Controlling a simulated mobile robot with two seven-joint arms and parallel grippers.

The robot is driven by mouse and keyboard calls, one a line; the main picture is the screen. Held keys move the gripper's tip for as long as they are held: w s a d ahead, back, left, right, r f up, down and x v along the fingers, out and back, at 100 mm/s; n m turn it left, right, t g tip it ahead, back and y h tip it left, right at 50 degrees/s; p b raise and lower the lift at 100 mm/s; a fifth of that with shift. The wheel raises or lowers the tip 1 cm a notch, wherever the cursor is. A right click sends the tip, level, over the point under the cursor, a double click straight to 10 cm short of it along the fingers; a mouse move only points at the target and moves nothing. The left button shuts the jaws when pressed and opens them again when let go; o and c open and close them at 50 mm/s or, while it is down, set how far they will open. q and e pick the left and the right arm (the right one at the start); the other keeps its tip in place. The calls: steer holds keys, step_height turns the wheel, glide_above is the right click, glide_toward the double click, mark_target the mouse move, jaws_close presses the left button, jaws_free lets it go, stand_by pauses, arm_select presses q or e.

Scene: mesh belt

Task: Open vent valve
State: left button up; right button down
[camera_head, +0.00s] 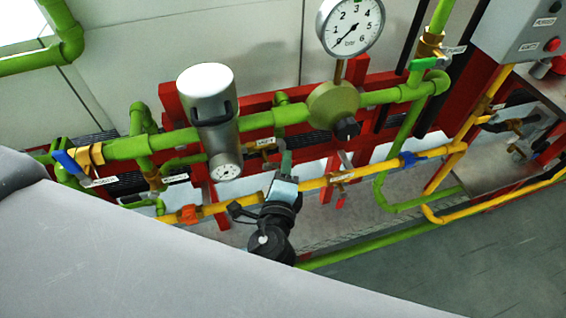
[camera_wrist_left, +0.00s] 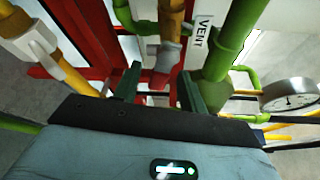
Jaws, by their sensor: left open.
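The vent valve has a brass body (camera_wrist_left: 172,18) at the top of the left wrist view, beside a white VENT tag (camera_wrist_left: 203,32). A short greyish-pink lever part (camera_wrist_left: 168,54) hangs below it. In the head view the VENT tag (camera_head: 265,143) sits behind the pipes, just left of my gripper; the valve there is small and partly hidden. My left gripper (camera_head: 285,160) reaches up past the yellow pipe. In the left wrist view its two dark green fingers (camera_wrist_left: 160,86) are apart, with the lever showing beyond the gap. I cannot tell whether they touch it. My right gripper is not in view.
A thick green pipe (camera_wrist_left: 232,40) runs close to the right finger. Red frame bars (camera_head: 172,105) stand behind. The yellow pipe (camera_head: 315,183) crosses by my gripper. A pressure gauge (camera_head: 350,27), a grey cylinder (camera_head: 208,95) and a blue-handled valve (camera_head: 68,162) are nearby.

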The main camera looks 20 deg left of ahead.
arm_select(q)
steer(key=shift+w+a+f, duration=0.1)
steer(key=shift+w+a, duration=0.1)
steer(key=shift+w, duration=0.45)
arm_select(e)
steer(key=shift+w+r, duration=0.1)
arm_select(q)
jaws_close()
steer(key=shift+n+t+b, duration=0.4)
steer(key=shift+n+b, duration=0.7)
steer(key=shift+b, duration=0.15)
steer(key=shift+d+r, duration=0.1)
steer(key=shift+r, duration=0.15)
steer(key=shift+r+n, duration=0.15)
steer(key=shift+n, duration=0.15)
steer(key=shift+r, duration=0.15)
jaws_free()
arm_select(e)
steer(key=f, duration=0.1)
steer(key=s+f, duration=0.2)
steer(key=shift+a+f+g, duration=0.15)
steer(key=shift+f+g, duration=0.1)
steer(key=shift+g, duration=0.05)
